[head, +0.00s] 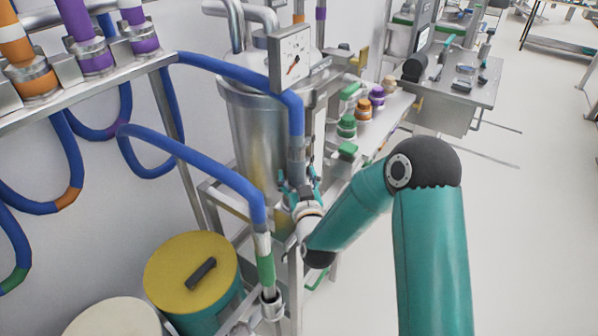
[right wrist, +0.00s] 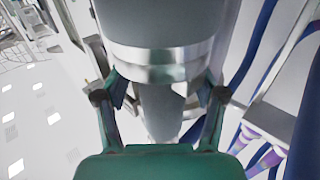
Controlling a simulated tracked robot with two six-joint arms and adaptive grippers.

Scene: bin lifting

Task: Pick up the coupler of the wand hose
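A blue hose (head: 230,72) arches in front of the steel tank in the head view. It ends in a grey coupler (head: 296,150) that hangs roughly upright. My right gripper (head: 300,186) is at the lower end of this coupler. In the right wrist view the coupler (right wrist: 158,62) is a wide grey cylinder with a shiny metal ring and a narrower part below. The fingers of my right gripper (right wrist: 161,92) stand apart on both sides of it, with gaps showing beside the narrower part. Contact is not clear. My left gripper is not in view.
A second blue hose (head: 190,155) with a white and green end stands in a metal holder close by. The steel tank (head: 252,130) with a gauge (head: 290,58) is behind. A yellow-lidded bin (head: 185,262) is lower left. Open floor (head: 530,220) lies right.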

